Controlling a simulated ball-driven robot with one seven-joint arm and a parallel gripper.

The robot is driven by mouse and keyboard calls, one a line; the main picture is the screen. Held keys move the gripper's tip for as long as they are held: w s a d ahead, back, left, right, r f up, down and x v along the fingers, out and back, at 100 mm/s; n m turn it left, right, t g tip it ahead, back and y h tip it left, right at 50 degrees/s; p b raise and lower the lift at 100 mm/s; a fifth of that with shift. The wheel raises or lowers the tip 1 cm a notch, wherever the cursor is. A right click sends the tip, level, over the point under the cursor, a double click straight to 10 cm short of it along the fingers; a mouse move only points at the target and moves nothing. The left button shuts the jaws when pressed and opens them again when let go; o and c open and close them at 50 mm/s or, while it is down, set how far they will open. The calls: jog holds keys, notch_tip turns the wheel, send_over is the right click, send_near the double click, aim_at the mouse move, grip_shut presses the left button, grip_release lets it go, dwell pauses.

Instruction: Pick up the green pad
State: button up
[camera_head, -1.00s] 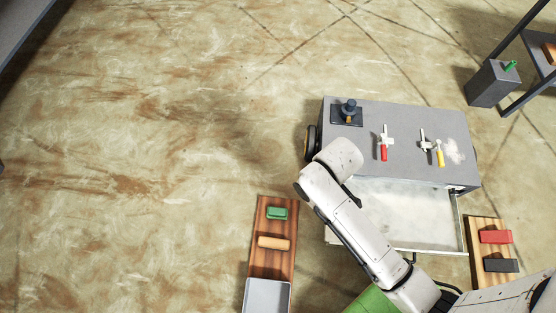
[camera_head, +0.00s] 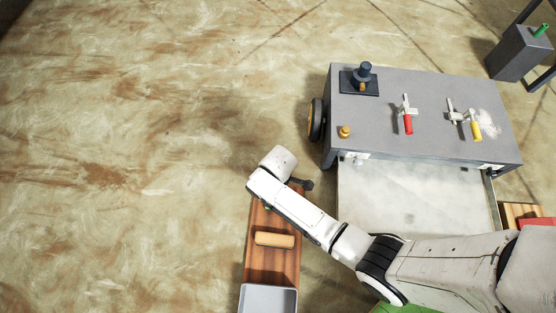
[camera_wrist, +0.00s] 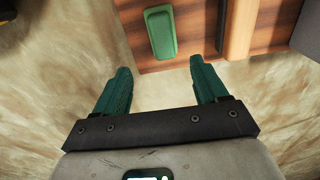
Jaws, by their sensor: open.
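The green pad (camera_wrist: 161,32) lies on the wooden board (camera_wrist: 188,30) in the wrist view, near the board's edge. My gripper (camera_wrist: 160,65) is open and empty, its two green fingers spread apart on the near side of the pad. The fingertips point toward the board and appear apart from the pad in the picture; their height above it is hard to tell. In the head view my arm covers the pad's end of the board (camera_head: 256,262), hiding the pad.
A tan block (camera_head: 274,240) lies on the same board, close right of the pad in the wrist view (camera_wrist: 240,30). A grey tray (camera_head: 268,299) is at the board's near end. A grey bench (camera_head: 430,125) with clamps stands right; floor at left is clear.

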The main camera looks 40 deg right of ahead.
notch_tip(320, 180, down, 6)
jog(key=b, duration=0.3)
jog(key=shift+w+a+f+b, duration=0.1)
jog(key=shift+w+f+b, duration=0.05)
jog(key=shift+f+b, duration=0.15)
jog(key=shift+s+a+f+b, duration=0.1)
jog(key=shift+s+f+b, duration=0.05)
jog(key=shift+f+b, duration=1.1)
jog(key=shift+s+f+b, duration=0.1)
jog(key=shift+f+b, duration=0.8)
jog(key=shift+f, duration=0.55)
jog(key=c, duration=1.3)
jog(key=shift+r, duration=0.1)
jog(key=shift+r, duration=0.1)
